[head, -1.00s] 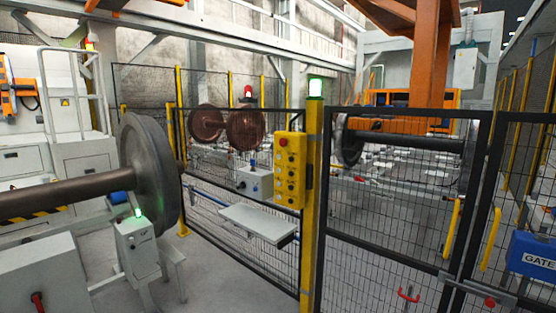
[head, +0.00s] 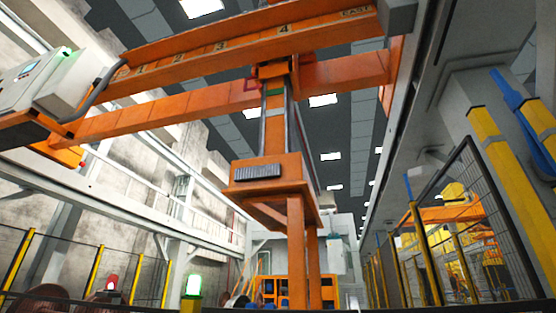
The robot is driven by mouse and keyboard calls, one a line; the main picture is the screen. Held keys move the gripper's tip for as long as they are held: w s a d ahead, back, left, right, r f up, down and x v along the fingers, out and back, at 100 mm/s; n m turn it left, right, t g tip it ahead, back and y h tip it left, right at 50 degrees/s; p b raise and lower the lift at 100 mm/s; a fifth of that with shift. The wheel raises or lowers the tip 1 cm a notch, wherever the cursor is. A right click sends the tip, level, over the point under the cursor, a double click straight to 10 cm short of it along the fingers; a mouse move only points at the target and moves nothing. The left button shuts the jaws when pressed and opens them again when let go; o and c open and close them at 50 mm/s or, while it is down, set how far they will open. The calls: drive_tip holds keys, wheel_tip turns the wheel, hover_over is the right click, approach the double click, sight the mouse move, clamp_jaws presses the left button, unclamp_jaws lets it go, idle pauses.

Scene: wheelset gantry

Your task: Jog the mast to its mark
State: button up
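The orange mast (head: 296,215) hangs upright from a carriage (head: 275,69) on the overhead gantry. An orange housing with a grey grille (head: 257,173) is lower down. The mast's lower end is partly hidden. My gripper is not in view.
A red lamp (head: 112,283) glows at lower left. Mesh fencing (head: 450,220) and yellow posts stand at right. A grey control box (head: 45,82) hangs at the beam's left end.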

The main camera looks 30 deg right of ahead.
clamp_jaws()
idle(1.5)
